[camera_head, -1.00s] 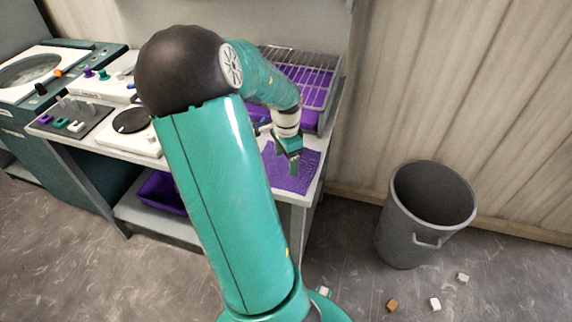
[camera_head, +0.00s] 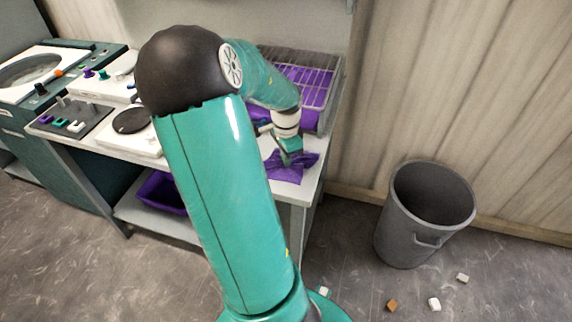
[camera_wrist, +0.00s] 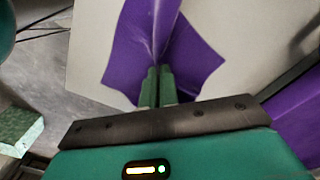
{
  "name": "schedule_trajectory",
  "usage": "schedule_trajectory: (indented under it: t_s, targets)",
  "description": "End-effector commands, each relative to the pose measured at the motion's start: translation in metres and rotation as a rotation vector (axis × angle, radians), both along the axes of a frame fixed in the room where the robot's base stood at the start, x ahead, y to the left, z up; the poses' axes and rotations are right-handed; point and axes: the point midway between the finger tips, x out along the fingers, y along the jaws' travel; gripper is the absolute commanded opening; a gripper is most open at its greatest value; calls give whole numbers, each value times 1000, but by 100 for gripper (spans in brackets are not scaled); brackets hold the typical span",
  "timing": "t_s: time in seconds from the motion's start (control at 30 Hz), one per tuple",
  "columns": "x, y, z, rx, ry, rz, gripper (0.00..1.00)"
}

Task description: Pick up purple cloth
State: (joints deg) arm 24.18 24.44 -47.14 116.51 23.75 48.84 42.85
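The purple cloth (camera_head: 284,173) lies on the right end of the white bench top (camera_head: 308,185), bunched up under my gripper (camera_head: 292,160). In the wrist view the cloth (camera_wrist: 203,58) is creased, with folds running in to my fingertips (camera_wrist: 158,72). The two green fingers are close together with the cloth gathered at their tips. The cloth's outer parts still spread over the white surface. My arm hides part of the bench in the head view.
A wire rack (camera_head: 305,62) over a purple tray stands behind the cloth. A grey bin (camera_head: 408,215) stands on the floor to the right, with several small blocks near it. A hot plate (camera_head: 132,121) and switch panel (camera_head: 70,117) are at left.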

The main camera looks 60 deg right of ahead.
Motion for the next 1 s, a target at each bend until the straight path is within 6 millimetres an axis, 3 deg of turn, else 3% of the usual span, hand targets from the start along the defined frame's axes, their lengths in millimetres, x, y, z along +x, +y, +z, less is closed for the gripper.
schedule_trajectory:
  t_s: [0.17, 0.73, 1.0]
  targets:
    - [1, 0, 11, -2, -2, 0, 0]
    - [1, 0, 112, -2, -2, 2, 0]
    - [0, 0, 120, 1, 1, 0, 0]
